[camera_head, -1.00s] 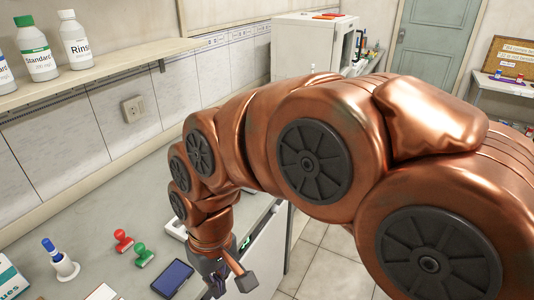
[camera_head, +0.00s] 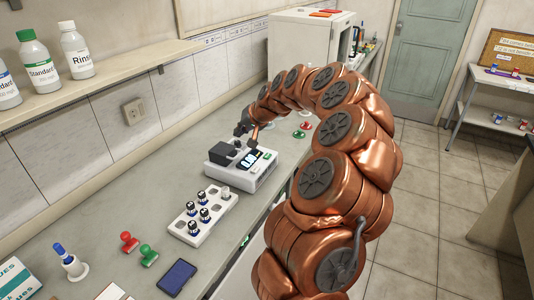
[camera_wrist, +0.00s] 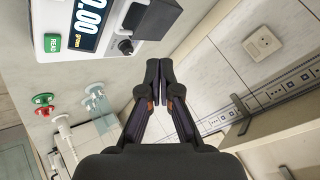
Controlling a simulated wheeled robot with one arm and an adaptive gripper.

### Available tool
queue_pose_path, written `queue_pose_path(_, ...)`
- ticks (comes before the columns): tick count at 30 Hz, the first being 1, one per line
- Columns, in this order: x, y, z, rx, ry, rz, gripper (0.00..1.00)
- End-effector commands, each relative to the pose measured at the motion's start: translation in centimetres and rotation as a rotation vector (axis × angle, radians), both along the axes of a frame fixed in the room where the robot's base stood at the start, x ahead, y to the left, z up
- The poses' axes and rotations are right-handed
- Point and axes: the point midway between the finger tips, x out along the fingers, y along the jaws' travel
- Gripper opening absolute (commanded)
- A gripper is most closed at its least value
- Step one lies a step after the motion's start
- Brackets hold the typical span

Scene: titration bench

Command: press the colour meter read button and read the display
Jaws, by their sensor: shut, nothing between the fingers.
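The colour meter (camera_head: 236,178) is a white box with a black block on top and a lit display (camera_head: 250,160). In the wrist view the display (camera_wrist: 88,22) is cut by the top edge; it shows "0.00" or its tail, with smaller text below that I cannot read surely. The green READ button (camera_wrist: 53,43) shows beside the display. My gripper (camera_head: 246,136) is over the meter's far side in the head view. In the wrist view my gripper (camera_wrist: 158,68) is shut and empty, its tips near the black knob (camera_wrist: 125,46) and apart from the READ button.
A white rack (camera_head: 188,228) with several dark-capped vials stands in front of the meter. Red (camera_head: 129,242) and green (camera_head: 148,255) stamps and a blue pad (camera_head: 176,277) lie nearer. Small red and green items (camera_head: 303,130) lie behind the meter. A wall shelf (camera_head: 100,85) holds bottles.

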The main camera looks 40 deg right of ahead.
Motion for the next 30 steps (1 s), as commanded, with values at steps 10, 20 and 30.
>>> queue_pose_path(10,-1.9,-10.7,-2.2,-0.014,-0.036,-0.205,0.0)
queue_pose_path(20,-2.1,-11.4,-2.4,-0.016,-0.039,-0.218,0.0)
queue_pose_path(30,-2.1,-11.3,-3.2,-0.013,-0.038,-0.216,0.0)
